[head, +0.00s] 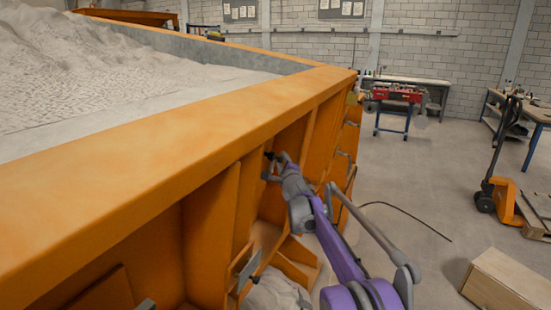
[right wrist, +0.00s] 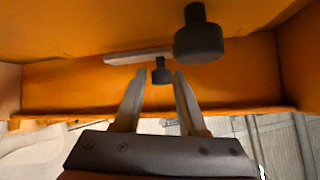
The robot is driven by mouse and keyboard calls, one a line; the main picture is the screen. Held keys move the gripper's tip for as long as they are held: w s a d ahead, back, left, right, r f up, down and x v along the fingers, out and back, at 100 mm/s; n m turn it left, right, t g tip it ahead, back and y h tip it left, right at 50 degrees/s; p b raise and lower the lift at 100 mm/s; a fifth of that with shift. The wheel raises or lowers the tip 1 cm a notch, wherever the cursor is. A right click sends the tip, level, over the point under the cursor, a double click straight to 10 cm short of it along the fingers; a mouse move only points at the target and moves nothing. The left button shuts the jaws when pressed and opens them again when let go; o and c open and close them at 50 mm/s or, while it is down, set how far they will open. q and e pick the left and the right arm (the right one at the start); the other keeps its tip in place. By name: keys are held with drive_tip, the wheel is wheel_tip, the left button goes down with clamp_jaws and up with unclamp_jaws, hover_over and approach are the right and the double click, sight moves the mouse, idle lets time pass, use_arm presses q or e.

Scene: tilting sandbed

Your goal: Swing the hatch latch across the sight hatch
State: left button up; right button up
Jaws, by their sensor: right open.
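The hatch latch shows in the right wrist view as a pale flat bar (right wrist: 135,56) under the orange structure, with a large dark knob (right wrist: 198,40) at its right end. A smaller dark knob (right wrist: 160,73) appears just below the bar. My right gripper (right wrist: 159,76) is open, with its two fingers on either side of the smaller knob in the picture; I cannot tell whether they touch it. In the head view my right gripper (head: 271,168) reaches into a recess in the orange side wall, by a small dark knob (head: 269,155). I cannot make out the sight hatch clearly. My left gripper is not in view.
The orange sandbed rim (head: 190,125) runs above the recess, with pale sand (head: 70,75) behind it. Upright orange ribs flank my right arm. A cable (head: 410,215), a wooden box (head: 510,283) and a pallet truck (head: 505,195) are on the floor to the right.

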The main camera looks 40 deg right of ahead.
drive_tip(key=shift+w+d, duration=0.25)
drive_tip(key=shift+w, duration=0.15)
drive_tip(key=shift+s, duration=0.1)
drive_tip(key=shift+r, duration=0.1)
drive_tip(key=shift+c, duration=1.1)
clamp_jaws()
